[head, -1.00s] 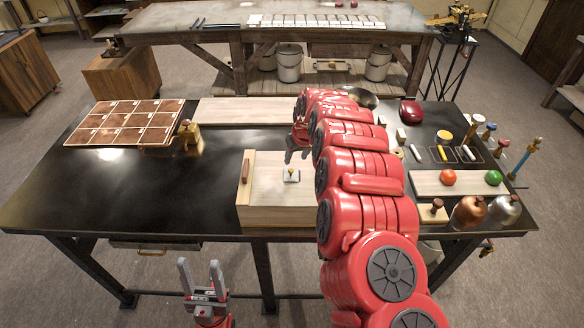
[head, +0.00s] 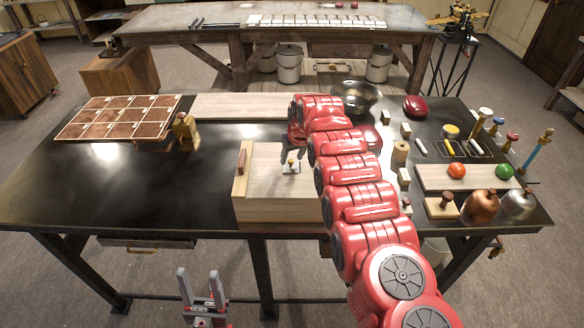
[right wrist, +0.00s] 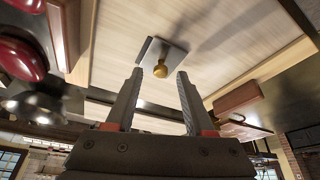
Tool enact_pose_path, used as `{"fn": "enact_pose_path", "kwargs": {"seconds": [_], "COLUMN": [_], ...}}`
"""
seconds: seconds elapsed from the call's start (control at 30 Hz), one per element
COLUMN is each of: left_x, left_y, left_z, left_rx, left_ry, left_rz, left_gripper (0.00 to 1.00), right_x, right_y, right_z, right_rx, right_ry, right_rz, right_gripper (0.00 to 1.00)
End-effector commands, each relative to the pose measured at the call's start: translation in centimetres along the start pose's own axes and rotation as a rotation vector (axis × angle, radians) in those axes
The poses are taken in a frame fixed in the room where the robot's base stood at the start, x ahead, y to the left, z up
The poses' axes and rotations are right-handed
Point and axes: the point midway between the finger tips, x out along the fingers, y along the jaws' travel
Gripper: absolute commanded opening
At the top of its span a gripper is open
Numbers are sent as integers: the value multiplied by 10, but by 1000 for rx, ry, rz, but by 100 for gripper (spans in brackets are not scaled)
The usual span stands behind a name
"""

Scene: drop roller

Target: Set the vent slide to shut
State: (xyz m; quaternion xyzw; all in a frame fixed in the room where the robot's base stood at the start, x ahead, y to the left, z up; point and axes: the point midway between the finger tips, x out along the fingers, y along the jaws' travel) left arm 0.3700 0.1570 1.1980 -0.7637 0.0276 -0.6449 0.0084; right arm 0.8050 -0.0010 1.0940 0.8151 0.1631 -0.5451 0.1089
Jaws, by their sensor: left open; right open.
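The vent slide is a small metal plate with a brass knob (head: 291,163) on top of a pale wooden box (head: 275,205). In the right wrist view the knob (right wrist: 160,70) stands on its square plate (right wrist: 150,48), with a dark edge at one side of the plate. My right gripper (head: 296,152) is open above the box. In its wrist view its fingertips (right wrist: 160,74) appear on either side of the knob, not closed on it. My left gripper (head: 200,283) is open and empty, below the table's front edge.
A wooden handle (head: 241,162) stands on the box's left side. A brass weight-like object (head: 185,130) stands by the tile tray (head: 75,125). A dark bowl (head: 356,96), a ball board (head: 432,178) and several small items lie right of my arm. The table's left middle is clear.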

Motion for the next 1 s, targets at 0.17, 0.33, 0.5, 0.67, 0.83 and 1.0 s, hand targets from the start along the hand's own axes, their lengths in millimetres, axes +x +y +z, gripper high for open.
{"fn": "enact_pose_path", "kwargs": {"seconds": [0.17, 0.33, 0.5, 0.67, 0.83, 1.0], "left_x": [-19, -21, -20, -20, -20, -20], "left_y": [1, 1, 1, 1, 1, 1], "left_z": [3, 4, 3, 3, 3, 3], "left_rx": [0, 0, 0, 0, 0, 0], "left_ry": [0, 0, 0, 0, 0, 0], "left_rz": [0, 0, 0, 0, 0, 0], "left_gripper": [54, 54, 54, 54, 54, 54], "right_x": [7, 5, 5, 5, 5, 5], "right_y": [0, 0, 0, 0, 0, 0], "right_z": [2, 1, 1, 1, 1, 1], "right_rx": [0, 1, 1, 0, 0, 0], "right_ry": [0, 1, 0, 0, -1, -1], "right_rz": [1, 1, 1, 1, 1, 1], "right_gripper": [54, 54, 54, 32, 2, 0]}}
